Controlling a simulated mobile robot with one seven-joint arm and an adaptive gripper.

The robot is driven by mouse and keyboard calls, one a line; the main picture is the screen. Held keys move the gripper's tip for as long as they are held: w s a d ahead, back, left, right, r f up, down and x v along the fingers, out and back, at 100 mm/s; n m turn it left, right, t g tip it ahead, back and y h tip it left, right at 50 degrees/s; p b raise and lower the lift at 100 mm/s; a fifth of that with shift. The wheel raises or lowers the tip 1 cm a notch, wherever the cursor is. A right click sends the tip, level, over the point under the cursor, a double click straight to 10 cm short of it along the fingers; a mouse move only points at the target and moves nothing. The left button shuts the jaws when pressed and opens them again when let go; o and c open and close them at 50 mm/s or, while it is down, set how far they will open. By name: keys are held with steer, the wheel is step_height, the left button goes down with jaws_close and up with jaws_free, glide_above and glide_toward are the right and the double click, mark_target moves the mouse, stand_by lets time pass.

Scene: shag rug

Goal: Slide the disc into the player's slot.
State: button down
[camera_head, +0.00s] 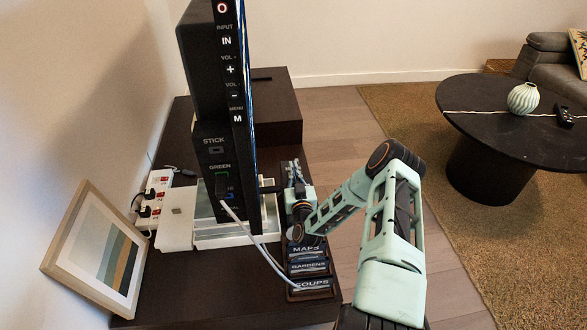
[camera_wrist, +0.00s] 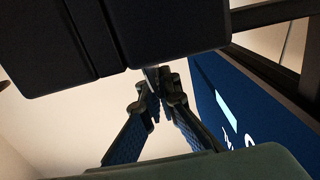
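My gripper (camera_head: 293,170) is beside the screen side of the television (camera_head: 228,120), over the dark cabinet. In the wrist view its two blue-padded fingers (camera_wrist: 160,90) come close together at the tips, beneath a large dark box-like shape (camera_wrist: 140,35). I cannot tell whether they hold anything; a small pale edge shows near the tips. No disc can be made out in either view. I cannot pick out the player or its slot with certainty; the dark shape in the wrist view hides what is behind it.
The dark cabinet (camera_head: 165,280) carries a framed picture (camera_head: 102,255), a power strip (camera_head: 152,205), a white stand (camera_head: 235,240) and a rack of labelled books (camera_head: 308,270). A dark brown block (camera_head: 277,108) is at the far end. A round black table (camera_head: 485,112) stands on the rug at right.

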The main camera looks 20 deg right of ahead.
steer(key=shift+f, duration=0.85)
steer(key=c, duration=2.1)
jaws_free()
steer(key=shift+r, duration=0.1)
step_height(320, 180, up, 10)
steer(key=shift+f, duration=0.15)
